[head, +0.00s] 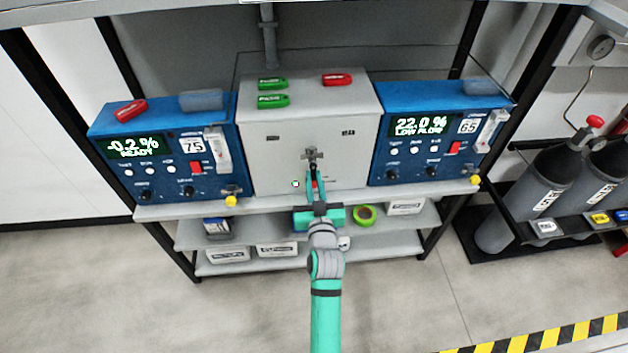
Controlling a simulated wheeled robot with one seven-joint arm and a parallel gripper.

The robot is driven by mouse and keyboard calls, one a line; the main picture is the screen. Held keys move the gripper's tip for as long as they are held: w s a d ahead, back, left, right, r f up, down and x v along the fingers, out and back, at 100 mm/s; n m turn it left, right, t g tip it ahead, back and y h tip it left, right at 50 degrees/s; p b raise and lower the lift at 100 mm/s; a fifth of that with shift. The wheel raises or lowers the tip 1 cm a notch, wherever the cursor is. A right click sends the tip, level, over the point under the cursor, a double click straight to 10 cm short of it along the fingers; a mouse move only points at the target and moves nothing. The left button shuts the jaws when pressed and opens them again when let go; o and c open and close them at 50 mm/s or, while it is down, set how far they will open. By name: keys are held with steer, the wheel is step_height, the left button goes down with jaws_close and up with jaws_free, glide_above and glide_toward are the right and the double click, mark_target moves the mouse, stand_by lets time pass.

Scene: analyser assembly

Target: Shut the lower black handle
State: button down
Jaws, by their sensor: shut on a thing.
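The grey box (270,150) stands at the middle of the shelf, between two blue analysers. A metal valve fitting with a dark handle (312,154) sticks out of its front face. My gripper (316,178) is just below this fitting, against the lower front of the box, with its fingers closed together. It appears to be shut on the lower black handle, which is mostly hidden behind the fingers. The handle's exact angle cannot be told.
The left analyser (170,155) reads -0.2 % READY and the right analyser (430,135) reads 22.0 % LOW FLOW. Green and red tags lie on top. A green tape roll (365,215) and boxes sit on the lower shelves. Gas cylinders (545,190) stand right. The front floor is clear.

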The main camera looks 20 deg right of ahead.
steer(key=c, duration=1.8)
jaws_free()
steer(key=shift+o, duration=0.2)
steer(key=v, duration=1)
steer(key=shift+s, duration=0.4)
steer(key=s+a+f+n+y, duration=0.1)
steer(key=s+a, duration=0.5)
steer(key=s, duration=0.4)
steer(key=s+a+f+n+g+y, duration=0.1)
steer(key=s+a+f+y, duration=0.1)
steer(key=s+a, duration=0.5)
steer(key=s+a+f+n+g+y, duration=0.1)
steer(key=s+a, duration=0.6)
steer(key=s, duration=0.8)
steer(key=shift+s+f+y, duration=0.25)
steer(key=shift+f+y, duration=0.25)
steer(key=shift+f, duration=0.25)
